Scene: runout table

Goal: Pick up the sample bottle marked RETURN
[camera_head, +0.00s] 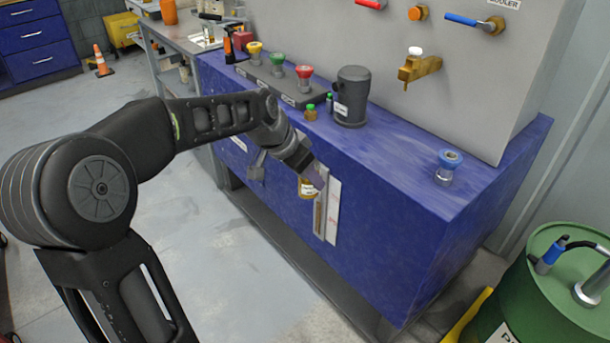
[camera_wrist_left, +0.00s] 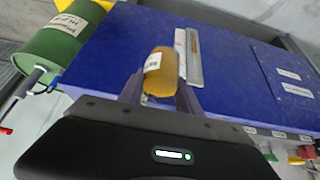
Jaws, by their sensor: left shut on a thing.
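My left gripper (camera_head: 308,175) is shut on an amber bottle (camera_head: 306,189) with a white label, held just in front of the blue cabinet's (camera_head: 380,230) front face. The amber bottle (camera_wrist_left: 161,72) also shows between the two fingers in the left wrist view, lying tilted in that picture. The print on its label is too small to read, so I cannot tell whether it says RETURN. My right gripper is not in view.
A dark canister (camera_head: 352,96) stands beside the small bottles. A dark strip with yellow, green and red knobs (camera_head: 304,78) lies behind. A blue-capped fitting (camera_head: 448,168) stands to the right. A gauge strip (camera_head: 332,210) is on the front face. A green drum (camera_head: 545,300) stands lower right.

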